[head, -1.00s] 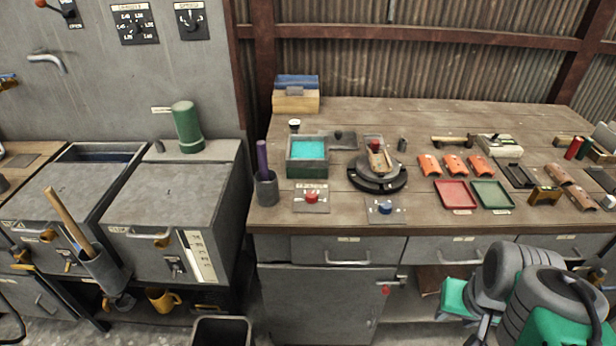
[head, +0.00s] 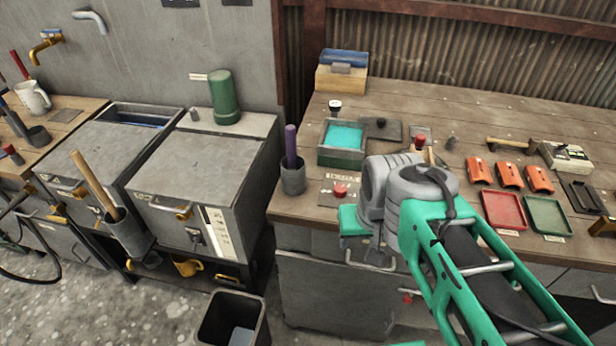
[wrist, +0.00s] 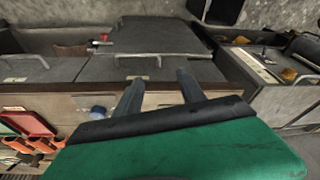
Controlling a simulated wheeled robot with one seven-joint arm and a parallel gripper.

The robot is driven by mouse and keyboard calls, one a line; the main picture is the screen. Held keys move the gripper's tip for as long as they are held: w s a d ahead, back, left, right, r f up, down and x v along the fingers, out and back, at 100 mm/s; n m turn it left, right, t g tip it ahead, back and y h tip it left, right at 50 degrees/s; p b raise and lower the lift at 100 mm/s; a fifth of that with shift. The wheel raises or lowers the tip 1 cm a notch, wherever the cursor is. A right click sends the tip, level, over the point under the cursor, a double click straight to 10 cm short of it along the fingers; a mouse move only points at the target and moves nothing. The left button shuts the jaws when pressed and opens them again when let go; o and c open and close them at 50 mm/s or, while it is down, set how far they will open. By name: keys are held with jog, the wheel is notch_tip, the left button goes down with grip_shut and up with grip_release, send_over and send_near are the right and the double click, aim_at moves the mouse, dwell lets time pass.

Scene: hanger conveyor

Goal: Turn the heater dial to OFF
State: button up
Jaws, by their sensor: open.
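No dial can be read as the heater's; the lettering is too small. A dark knob (head: 195,236) sits beside a white scale on the front of the right grey box. A red knob (head: 340,191) sits on a labelled plate on the bench. A blue knob (wrist: 97,112) shows in the wrist view and is hidden by my arm in the head view. Two dark wall plates (head: 180,2) (head: 237,2) are cut off at the top edge. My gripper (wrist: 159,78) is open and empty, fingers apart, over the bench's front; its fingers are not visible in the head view.
A black bin (head: 232,325) stands on the floor. Open floor (head: 60,285) lies at the left.

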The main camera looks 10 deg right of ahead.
jog(key=shift+o, duration=0.4)
jog(key=w+r+m, duration=0.2)
jog(key=w+m, duration=0.1)
jog(key=w, duration=0.2)
jog(key=w+r+m+g, duration=0.1)
jog(key=w+m, duration=0.2)
jog(key=w, duration=0.3)
jog(key=shift+w+r+g, duration=0.15)
jog(key=shift+r+g, duration=0.15)
jog(key=shift+r, duration=0.1)
jog(key=m+g, duration=0.1)
jog(key=m, duration=0.4)
send_over(342, 188)
jog(key=shift+s+f, duration=0.1)
jog(key=shift+s, duration=0.3)
jog(key=shift+w+f, duration=0.2)
notch_tip(342, 188, down, 7)
jog(key=shift+w+a+f, duration=0.1)
jog(key=shift+f, duration=0.05)
grip_shut()
